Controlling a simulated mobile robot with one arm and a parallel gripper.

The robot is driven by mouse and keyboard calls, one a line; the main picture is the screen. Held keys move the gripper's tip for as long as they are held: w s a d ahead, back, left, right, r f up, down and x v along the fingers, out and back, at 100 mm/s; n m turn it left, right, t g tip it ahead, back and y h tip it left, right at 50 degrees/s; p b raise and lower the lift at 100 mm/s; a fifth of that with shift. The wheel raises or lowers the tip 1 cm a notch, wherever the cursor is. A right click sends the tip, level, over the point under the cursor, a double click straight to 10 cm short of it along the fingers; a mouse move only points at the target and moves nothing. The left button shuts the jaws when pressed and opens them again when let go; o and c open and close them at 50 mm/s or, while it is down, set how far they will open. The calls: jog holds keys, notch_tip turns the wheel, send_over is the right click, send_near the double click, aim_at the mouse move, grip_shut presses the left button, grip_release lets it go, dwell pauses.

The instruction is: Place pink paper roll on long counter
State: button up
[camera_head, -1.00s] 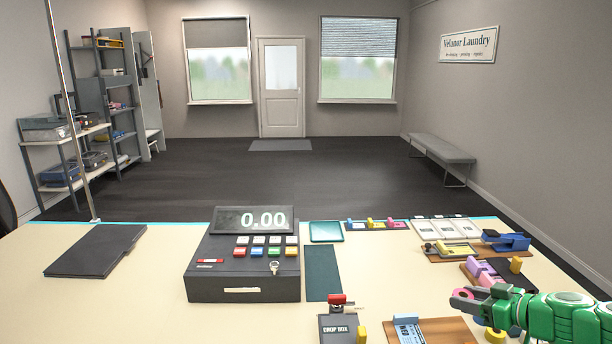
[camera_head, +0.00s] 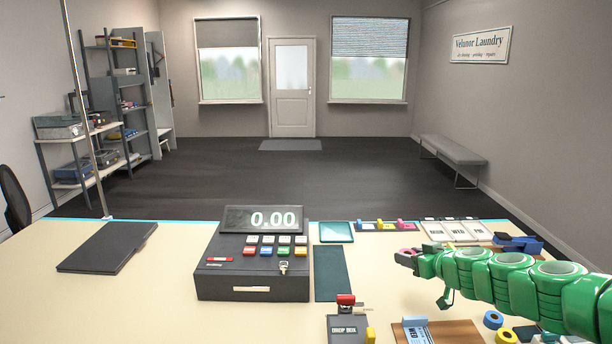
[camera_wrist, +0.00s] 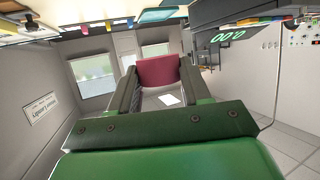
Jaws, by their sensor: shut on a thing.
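The pink paper roll (camera_wrist: 158,71) is between the two fingers of my gripper (camera_wrist: 160,90) in the wrist view and looks dark pink there. In the head view my green arm reaches in from the right. My gripper (camera_head: 408,257) is shut on the roll, and a little pink (camera_head: 408,251) shows at its tip. The long counter (camera_head: 140,310) is cream-coloured with a blue far edge. The gripper is over its right half, right of the dark green mat. How high the roll is above the counter is hard to tell.
A cash register (camera_head: 252,268) stands left of a dark green mat (camera_head: 331,273). A black folder (camera_head: 107,247) lies at the left. A drop box (camera_head: 346,325), a wooden board (camera_head: 455,332), rolls and trays crowd the right side. Bare counter lies at front left and around the gripper.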

jog(key=w+a+r, duration=0.1)
jog(key=w+a, duration=0.2)
jog(key=a, duration=0.3)
jog(key=w+a+r+m+h, duration=0.1)
jog(key=w+a+r, duration=0.1)
jog(key=w+a, duration=0.2)
jog(key=shift+a, duration=1.05)
jog(key=shift+f, duration=0.1)
jog(key=s+d+f+n+y, duration=0.1)
jog(key=s+d+f, duration=0.1)
jog(key=s+d, duration=0.65)
jog(key=s+d+f+n+y, duration=0.1)
jog(key=s+d+f, duration=0.1)
jog(key=s+d, duration=0.65)
jog(key=s+d+n+g+y, duration=0.1)
jog(key=s+d, duration=0.4)
jog(key=s, duration=0.6)
jog(key=s+d+n+g+y, duration=0.1)
jog(key=s+d, duration=0.4)
jog(key=s, duration=0.6)
jog(key=shift+f, duration=0.2)
